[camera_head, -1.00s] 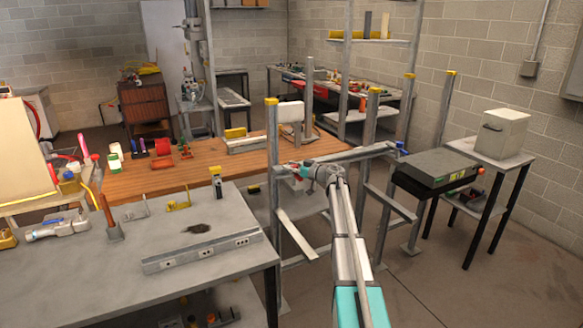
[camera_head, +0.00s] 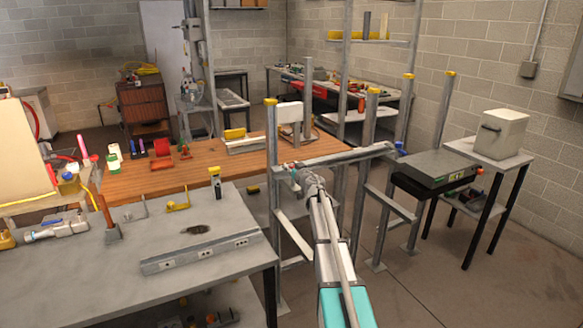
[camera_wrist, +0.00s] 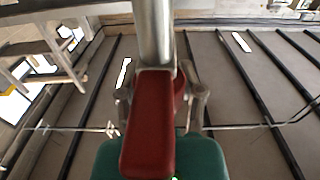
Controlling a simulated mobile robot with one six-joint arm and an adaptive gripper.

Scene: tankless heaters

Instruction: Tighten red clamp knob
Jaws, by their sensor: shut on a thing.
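The red clamp knob (camera_wrist: 148,128) fills the middle of the wrist view as a long red bar, close to the camera. A grey metal post (camera_wrist: 154,35) runs up from its far end. My gripper (camera_wrist: 160,95) has one finger on each side of the knob and is shut on it. In the head view my gripper (camera_head: 297,174) is at the left end of the grey horizontal rail (camera_head: 345,157), beside an upright post (camera_head: 272,150). The knob cannot be made out there.
A grey metal table (camera_head: 205,230) stands left of my arm, with a slotted metal bar (camera_head: 200,253) near its edge. A wooden bench (camera_head: 215,157) lies behind. Grey posts with yellow caps (camera_head: 373,91) stand close around my arm. Open floor (camera_head: 440,270) lies at right.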

